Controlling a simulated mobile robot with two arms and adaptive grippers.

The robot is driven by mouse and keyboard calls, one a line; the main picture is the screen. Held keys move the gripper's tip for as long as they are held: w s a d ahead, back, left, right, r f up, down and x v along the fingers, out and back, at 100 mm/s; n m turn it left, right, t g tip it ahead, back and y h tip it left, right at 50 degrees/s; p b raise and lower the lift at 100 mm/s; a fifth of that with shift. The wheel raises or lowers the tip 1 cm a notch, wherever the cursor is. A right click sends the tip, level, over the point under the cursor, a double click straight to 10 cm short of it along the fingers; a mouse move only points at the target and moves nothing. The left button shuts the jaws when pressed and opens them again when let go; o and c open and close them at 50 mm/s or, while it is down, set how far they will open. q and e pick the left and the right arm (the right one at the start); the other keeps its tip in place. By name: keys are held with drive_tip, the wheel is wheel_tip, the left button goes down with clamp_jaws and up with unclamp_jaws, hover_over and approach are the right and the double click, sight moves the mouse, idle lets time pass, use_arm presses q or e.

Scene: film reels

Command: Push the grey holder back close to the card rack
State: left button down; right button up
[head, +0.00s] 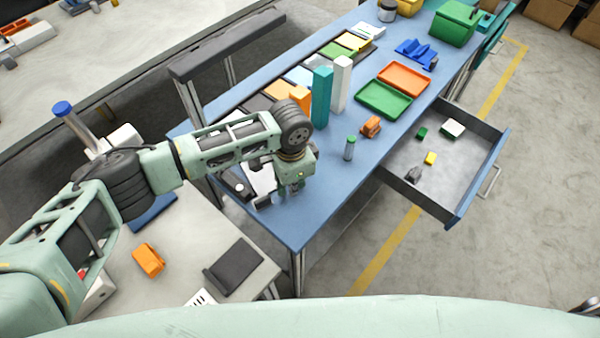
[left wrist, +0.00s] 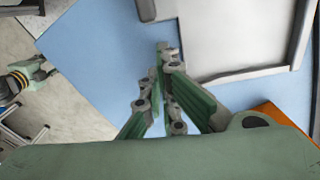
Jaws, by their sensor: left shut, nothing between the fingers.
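My left gripper (head: 294,190) is low over the near left end of the blue table (head: 325,205). In the left wrist view its fingers (left wrist: 165,55) are together and empty. A small grey piece (head: 262,202), perhaps the grey holder, lies left of the gripper near the table edge. A small light grey block (left wrist: 158,10) shows ahead of the fingertips in the left wrist view. Beside it is a pale flat panel with a raised rim (left wrist: 240,35), partly hidden by the gripper in the head view. I cannot tell which thing is the card rack. My right gripper is not in view.
A teal block (head: 321,97) and a white block (head: 341,85) stand upright on the table. An open drawer (head: 465,190) juts out at right.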

sight(279, 199)
use_arm(q)
drive_tip(key=shift+s+a+r, duration=0.1)
drive_tip(key=shift+s+a, duration=0.2)
drive_tip(key=shift+a, duration=0.25)
drive_tip(key=shift+s+a, duration=0.2)
drive_tip(key=shift+a, duration=0.2)
drive_tip(key=shift+p, duration=0.3)
drive_tip(key=shift+s+a+r+p, duration=0.1)
drive_tip(key=shift+s+a+p, duration=0.1)
drive_tip(key=shift+a+p, duration=0.4)
drive_tip(key=shift+s+a+p, duration=0.1)
drive_tip(key=shift+a+p, duration=0.15)
drive_tip(key=shift+p, duration=0.25)
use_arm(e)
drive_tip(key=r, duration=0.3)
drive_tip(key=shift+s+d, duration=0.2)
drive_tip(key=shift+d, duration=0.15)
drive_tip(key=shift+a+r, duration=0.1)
